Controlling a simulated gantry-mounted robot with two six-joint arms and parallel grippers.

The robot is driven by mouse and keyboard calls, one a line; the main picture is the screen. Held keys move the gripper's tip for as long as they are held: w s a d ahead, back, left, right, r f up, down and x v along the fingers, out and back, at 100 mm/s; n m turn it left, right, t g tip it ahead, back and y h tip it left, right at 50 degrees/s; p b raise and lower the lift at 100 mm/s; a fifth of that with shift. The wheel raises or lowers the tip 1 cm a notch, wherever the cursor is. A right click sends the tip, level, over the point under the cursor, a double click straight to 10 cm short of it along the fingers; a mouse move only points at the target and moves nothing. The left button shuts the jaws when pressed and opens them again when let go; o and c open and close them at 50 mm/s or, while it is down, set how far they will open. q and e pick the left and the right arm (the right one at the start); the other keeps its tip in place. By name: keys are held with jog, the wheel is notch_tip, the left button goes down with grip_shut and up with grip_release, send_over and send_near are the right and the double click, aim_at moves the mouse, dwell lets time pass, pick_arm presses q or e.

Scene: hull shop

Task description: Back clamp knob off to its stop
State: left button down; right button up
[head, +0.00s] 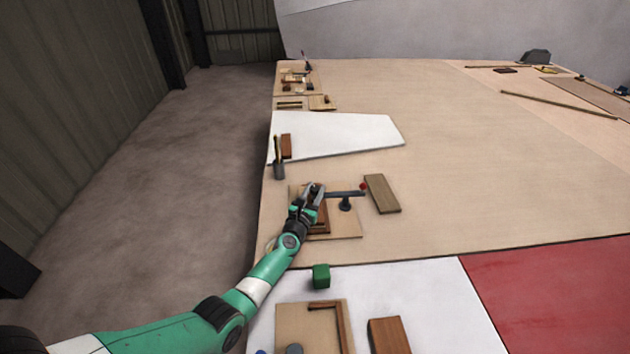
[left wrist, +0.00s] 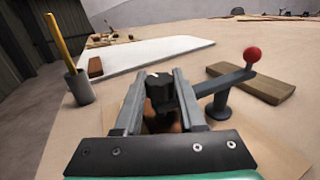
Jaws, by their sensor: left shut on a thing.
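The dark clamp knob (left wrist: 160,90) stands between the two fingers of my left gripper (left wrist: 158,76), which is shut on it. In the head view my left gripper (head: 314,191) is over the clamp's wooden base board (head: 346,225), and the fingers hide most of the knob there. A grey bar (left wrist: 222,80) runs right from the knob past a dark post (left wrist: 218,106) to a red ball (left wrist: 252,54). The bar also shows in the head view (head: 340,193). A brown wooden block under the gripper is partly hidden. My right gripper is in neither view.
A wooden plank (head: 382,194) lies right of the clamp. A grey cup (head: 279,170) with a yellow stick stands behind, near the left table edge, by a white panel (head: 340,135). A green cube (head: 321,276) sits in front. The table's middle right is clear.

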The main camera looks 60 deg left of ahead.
pick_arm(q)
jog(key=shift+w+d+r+n+g+y, duration=0.1)
jog(key=shift+w+n+g+y, duration=0.05)
jog(key=shift+n+g+y, duration=0.85)
jog(key=shift+g+y, duration=0.1)
jog(key=shift+g, duration=0.1)
jog(key=n+g+y+b, duration=0.1)
jog(key=g+b, duration=0.1)
jog(key=b, duration=0.1)
jog(key=n+g+y+b, duration=0.1)
jog(key=n+g+b, duration=0.1)
jog(key=n+g+y+b, duration=0.1)
jog(key=g+b, duration=0.1)
jog(key=b, duration=0.1)
jog(key=shift+f+n+b, duration=0.3)
jog(key=shift+f+b, duration=0.05)
jog(key=shift+r+n+g+b, duration=0.3)
jog(key=shift+g+b, duration=0.2)
jog(key=shift+g, duration=0.2)
jog(key=c, duration=0.5)
grip_release()
